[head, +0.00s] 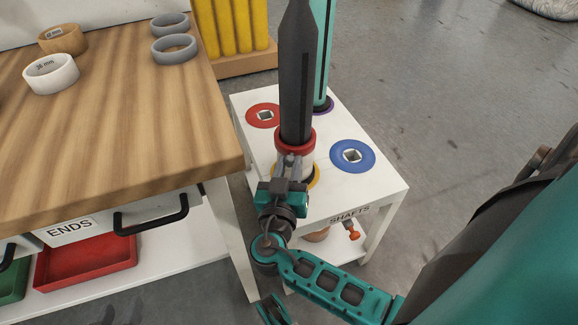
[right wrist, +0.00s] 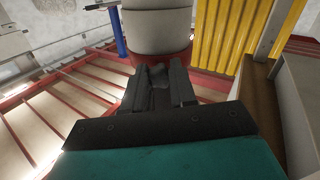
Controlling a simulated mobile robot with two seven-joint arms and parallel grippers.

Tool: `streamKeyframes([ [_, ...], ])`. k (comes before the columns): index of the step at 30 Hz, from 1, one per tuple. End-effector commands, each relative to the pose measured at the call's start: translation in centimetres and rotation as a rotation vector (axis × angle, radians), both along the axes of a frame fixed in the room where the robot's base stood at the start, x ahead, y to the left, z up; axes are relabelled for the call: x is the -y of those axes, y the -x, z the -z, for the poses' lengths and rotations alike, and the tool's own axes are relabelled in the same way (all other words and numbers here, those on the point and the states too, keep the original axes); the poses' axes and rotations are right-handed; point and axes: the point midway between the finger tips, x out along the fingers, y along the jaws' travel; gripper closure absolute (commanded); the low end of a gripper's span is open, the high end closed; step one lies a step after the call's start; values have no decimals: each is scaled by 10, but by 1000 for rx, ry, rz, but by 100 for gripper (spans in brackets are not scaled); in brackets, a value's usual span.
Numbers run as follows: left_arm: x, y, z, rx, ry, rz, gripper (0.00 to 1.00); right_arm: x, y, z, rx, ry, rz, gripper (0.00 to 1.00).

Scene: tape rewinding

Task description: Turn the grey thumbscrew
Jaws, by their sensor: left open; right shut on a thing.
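A tall dark shaft (head: 297,85) stands upright on the white stand, with a red collar (head: 295,140) and a pale hub low on it. The pale hub (right wrist: 155,30) and its red band also show in the right wrist view. My right gripper (head: 287,178) reaches up to the hub from the front. In the right wrist view its jaws (right wrist: 158,85) are closed on a small grey part at the hub, which looks like the grey thumbscrew. The jaws hide most of it. My left gripper is not in view.
The white stand (head: 382,188) has red (head: 264,115), blue (head: 352,156) and yellow ring sockets, and a teal shaft (head: 322,50) behind. A wooden table (head: 120,110) with tape rings and an ENDS drawer (head: 70,231) stands left. Yellow tubes (head: 232,30) stand behind. Floor right of the stand is clear.

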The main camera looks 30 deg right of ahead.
Motion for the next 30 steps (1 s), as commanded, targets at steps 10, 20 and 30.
streamKeyframes([
  [10, 0, 0, 0, -1, 0, 0, 58, 0, 0, 0, -1, 1, -1, 66],
  [20, 0, 0, 0, -1, 0, 0, 58, 0, 0, 0, -1, 1, 0, 48],
  [30, 0, 0, 0, -1, 1, 0, 58, 2, -3, 0, -1, 1, -1, 48],
])
